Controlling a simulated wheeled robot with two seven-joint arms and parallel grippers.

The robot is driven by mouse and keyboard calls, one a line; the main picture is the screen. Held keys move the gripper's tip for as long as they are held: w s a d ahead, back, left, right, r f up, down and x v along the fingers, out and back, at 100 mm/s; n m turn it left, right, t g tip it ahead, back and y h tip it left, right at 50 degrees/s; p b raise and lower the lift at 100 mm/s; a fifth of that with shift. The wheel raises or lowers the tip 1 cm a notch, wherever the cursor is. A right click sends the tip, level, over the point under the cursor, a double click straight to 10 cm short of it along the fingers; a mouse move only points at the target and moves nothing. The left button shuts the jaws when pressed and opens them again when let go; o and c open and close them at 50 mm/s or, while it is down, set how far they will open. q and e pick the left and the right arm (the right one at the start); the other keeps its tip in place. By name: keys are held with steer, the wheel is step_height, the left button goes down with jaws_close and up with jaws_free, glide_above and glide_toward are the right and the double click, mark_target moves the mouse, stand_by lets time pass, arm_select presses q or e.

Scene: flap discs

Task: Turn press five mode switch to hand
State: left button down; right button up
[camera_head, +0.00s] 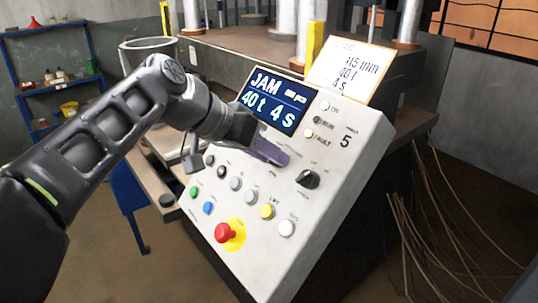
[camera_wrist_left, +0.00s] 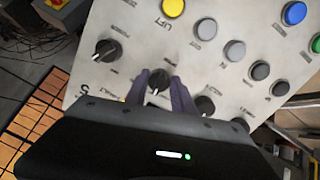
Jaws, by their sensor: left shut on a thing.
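The sloped light-grey control panel (camera_head: 335,150) marked 5 fills the middle of the head view. My left gripper (camera_head: 272,152) reaches its face from the left. In the left wrist view the purple fingers of my left gripper (camera_wrist_left: 168,92) are shut on a black rotary knob (camera_wrist_left: 159,80), the middle one of a row. In the head view the gripper hides this knob. Another black knob (camera_head: 308,179) is free to its right; it also shows in the left wrist view (camera_wrist_left: 107,50). The switch labels are too small to read surely. My right gripper is not in view.
A red emergency button (camera_head: 226,232) on a yellow disc, a yellow button (camera_head: 267,211) and several other buttons sit low on the panel. A screen (camera_head: 275,103) reads JAM, 40 t, 4 s. A paper card (camera_head: 350,70) stands above. Loose cables hang at right.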

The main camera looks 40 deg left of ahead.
arm_select(q)
steer(key=n+b, duration=0.1)
steer(key=n, duration=0.2)
steer(key=shift+n, duration=0.4)
steer(key=shift+n+t, duration=0.4)
steer(key=shift+n, duration=1.5)
steer(key=c, duration=1.1)
jaws_free()
steer(key=shift+s, duration=0.1)
steer(key=shift+b+v, duration=0.6)
steer(key=shift+v, duration=3.25)
steer(key=shift+a, duration=0.15)
